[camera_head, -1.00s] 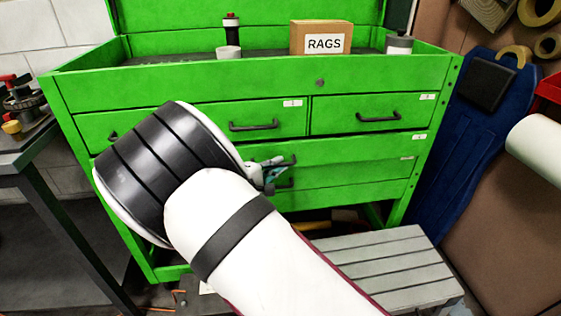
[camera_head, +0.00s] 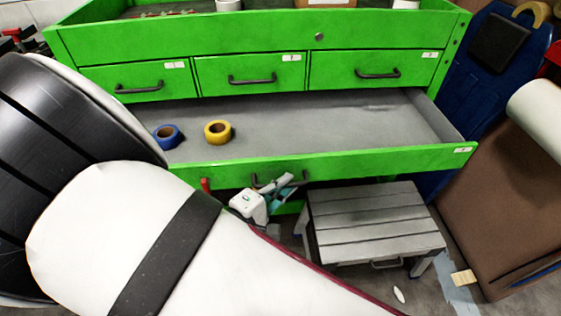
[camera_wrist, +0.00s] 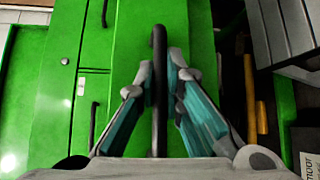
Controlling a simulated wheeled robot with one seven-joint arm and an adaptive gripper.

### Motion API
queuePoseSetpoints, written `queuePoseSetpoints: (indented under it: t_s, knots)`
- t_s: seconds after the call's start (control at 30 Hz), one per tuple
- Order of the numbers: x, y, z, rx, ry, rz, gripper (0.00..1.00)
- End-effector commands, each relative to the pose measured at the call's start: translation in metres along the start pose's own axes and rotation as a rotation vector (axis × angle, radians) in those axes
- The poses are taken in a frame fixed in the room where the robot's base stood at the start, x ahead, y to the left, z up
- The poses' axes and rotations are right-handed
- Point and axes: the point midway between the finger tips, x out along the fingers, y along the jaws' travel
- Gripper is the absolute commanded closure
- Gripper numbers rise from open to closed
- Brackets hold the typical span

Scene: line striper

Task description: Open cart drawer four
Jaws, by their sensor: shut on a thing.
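The green cart has a row of three small drawers (camera_head: 252,75), all closed. The wide drawer below them (camera_head: 340,163) stands well open, its grey inside showing. I take it as drawer four, though its label (camera_head: 461,150) is too small to read surely. Its black bar handle (camera_head: 304,178) is on the front panel and also shows in the wrist view (camera_wrist: 159,125). My gripper (camera_head: 282,184) is shut on this handle, with its fingers on both sides of the bar in the wrist view (camera_wrist: 162,80). My arm hides the drawer's left end.
A blue tape roll (camera_head: 167,137) and a yellow tape roll (camera_head: 218,132) lie in the open drawer. A grey slatted step stool (camera_head: 375,222) stands below it at the right. A brown padded surface (camera_head: 500,200) is further right. Some floor shows between them.

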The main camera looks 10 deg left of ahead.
Motion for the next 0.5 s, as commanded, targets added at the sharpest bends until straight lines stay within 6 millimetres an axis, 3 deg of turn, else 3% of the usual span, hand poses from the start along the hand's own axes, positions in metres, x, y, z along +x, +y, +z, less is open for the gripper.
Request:
queuePoseSetpoints:
  t_s: [0.2,0.5]
  knots:
    - [-0.018,-0.004,0.017,-0.002,0.001,0.002,1.00]
    - [-0.024,-0.006,0.023,-0.001,0.001,0.002,1.00]
